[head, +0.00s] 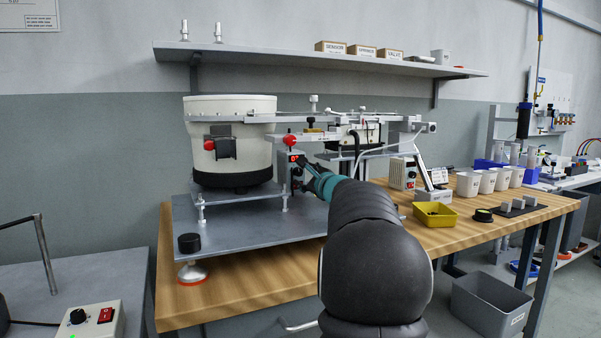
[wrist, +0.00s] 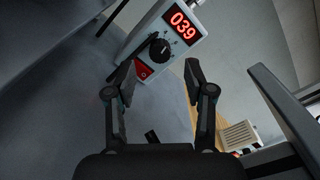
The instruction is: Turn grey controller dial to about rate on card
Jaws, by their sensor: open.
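The grey controller (wrist: 153,27) shows at the top of the wrist view as a tilted light grey box. Its red display (wrist: 182,25) reads 039. Its black dial (wrist: 159,48) sits below the display, and a red switch (wrist: 143,70) is below that. My gripper (wrist: 160,68) is open and empty, its two fingers on either side of the dial in the picture; I see no contact. In the head view, my teal wrist (head: 322,184) reaches towards a small unit with red spots (head: 295,166), partly hidden. A small white card (head: 439,176) stands on the bench, its text too small to read.
A white bowl feeder (head: 229,145) stands on a metal plate left of my arm. Another control box (head: 403,173), a yellow tray (head: 435,214) and white cups (head: 468,184) are to the right. A box with a red switch (head: 91,319) is front left.

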